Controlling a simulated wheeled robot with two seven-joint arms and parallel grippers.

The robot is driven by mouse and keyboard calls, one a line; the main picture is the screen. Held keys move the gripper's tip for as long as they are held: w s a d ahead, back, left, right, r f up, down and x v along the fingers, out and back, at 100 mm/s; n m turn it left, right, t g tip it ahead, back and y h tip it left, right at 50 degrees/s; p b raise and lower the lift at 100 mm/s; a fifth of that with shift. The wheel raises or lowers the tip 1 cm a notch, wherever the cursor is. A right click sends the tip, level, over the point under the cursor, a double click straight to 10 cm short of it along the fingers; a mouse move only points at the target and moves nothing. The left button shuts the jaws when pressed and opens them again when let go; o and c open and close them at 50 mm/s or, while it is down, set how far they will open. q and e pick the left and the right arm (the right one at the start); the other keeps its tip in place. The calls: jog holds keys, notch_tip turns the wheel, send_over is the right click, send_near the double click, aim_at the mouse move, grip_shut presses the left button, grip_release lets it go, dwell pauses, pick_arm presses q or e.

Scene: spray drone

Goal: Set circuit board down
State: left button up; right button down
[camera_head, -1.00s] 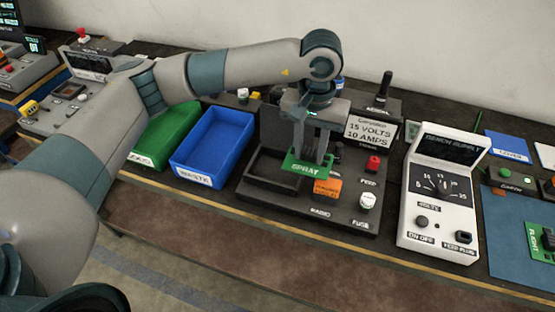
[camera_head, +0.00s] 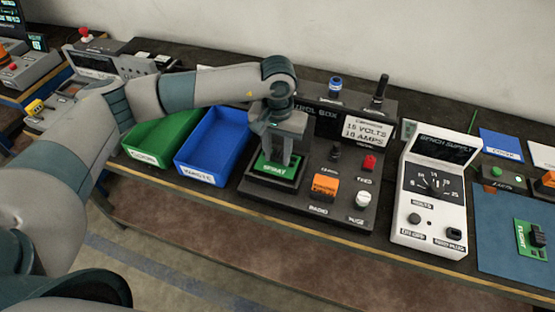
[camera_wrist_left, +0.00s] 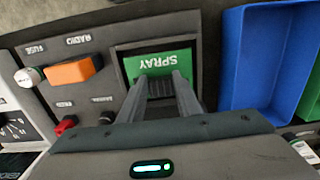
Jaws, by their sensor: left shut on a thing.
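The green circuit board marked SPRAY (camera_head: 275,168) is in my left gripper (camera_head: 277,160), at the square dark recess (camera_head: 247,183) on the left of the control box (camera_head: 330,220). In the left wrist view the board (camera_wrist_left: 158,64) sits within the recess outline, with my left gripper's fingers (camera_wrist_left: 165,85) shut on it. Whether the board touches the recess floor I cannot tell. My right gripper is not in view.
A blue bin (camera_head: 243,133) and a green bin (camera_head: 128,150) stand left of the box. The box carries an orange radio block (camera_head: 325,187), a white fuse (camera_head: 363,198) and a red button (camera_head: 369,162). A white bench supply (camera_head: 428,235) stands to the right.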

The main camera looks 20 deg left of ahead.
aim_at(278, 158)
pick_arm(q)
notch_tip(278, 158, down, 3)
jog(key=shift+r+p, duration=0.1)
jog(key=shift+p, duration=0.75)
jog(key=shift+f, duration=0.3)
jog(key=shift+f, duration=0.1)
jog(key=o, duration=1.2)
jog(key=shift+r, duration=0.2)
